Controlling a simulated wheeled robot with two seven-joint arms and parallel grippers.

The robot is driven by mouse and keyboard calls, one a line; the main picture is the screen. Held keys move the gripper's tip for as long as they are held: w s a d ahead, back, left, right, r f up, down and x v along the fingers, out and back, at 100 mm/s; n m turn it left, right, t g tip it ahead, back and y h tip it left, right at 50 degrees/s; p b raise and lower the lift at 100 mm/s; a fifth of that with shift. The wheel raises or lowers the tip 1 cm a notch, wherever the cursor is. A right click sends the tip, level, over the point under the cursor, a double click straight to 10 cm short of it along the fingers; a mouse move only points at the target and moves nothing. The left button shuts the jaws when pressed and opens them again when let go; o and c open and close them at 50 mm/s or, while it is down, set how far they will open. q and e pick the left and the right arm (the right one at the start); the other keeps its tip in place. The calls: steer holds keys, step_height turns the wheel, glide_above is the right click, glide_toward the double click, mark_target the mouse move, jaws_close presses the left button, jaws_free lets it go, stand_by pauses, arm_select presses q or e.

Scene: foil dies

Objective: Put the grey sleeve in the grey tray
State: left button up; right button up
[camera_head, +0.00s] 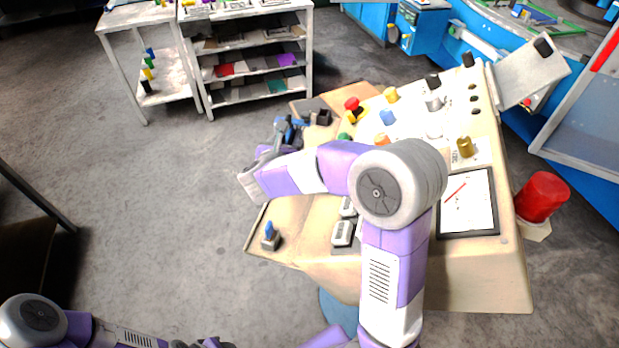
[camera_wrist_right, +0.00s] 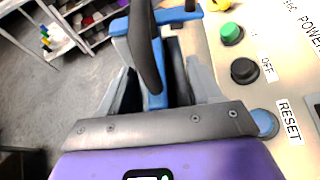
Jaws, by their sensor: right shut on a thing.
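My right gripper (camera_head: 285,132) is over the far left part of the beige bench. It is shut on a blue and dark grey thing (camera_wrist_right: 155,98), which stands up between the fingers in the right wrist view. I cannot tell whether this thing is the grey sleeve. A flat dark grey piece (camera_head: 308,105) at the bench's far left corner may be the grey tray; the arm does not cover it. My left gripper (camera_head: 208,343) is partly in view at the bottom edge, away from the bench, and its jaws are unclear.
The beige bench (camera_head: 470,275) carries a panel with coloured buttons, including a green button (camera_wrist_right: 231,33) and a black button (camera_wrist_right: 244,71). A framed white board (camera_head: 467,205) lies at right. A small blue-topped block (camera_head: 270,237) is near the left edge. White shelves (camera_head: 255,70) stand behind.

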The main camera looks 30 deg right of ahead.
steer(key=d+r+m+h, duration=0.1)
steer(key=d, duration=0.5)
steer(key=shift+g, duration=0.3)
steer(key=shift+f+b, duration=1.85)
steer(key=shift+f, duration=2.95)
steer(key=o, duration=0.8)
steer(key=shift+f, duration=0.25)
steer(key=o, duration=0.4)
steer(key=shift+o, duration=0.2)
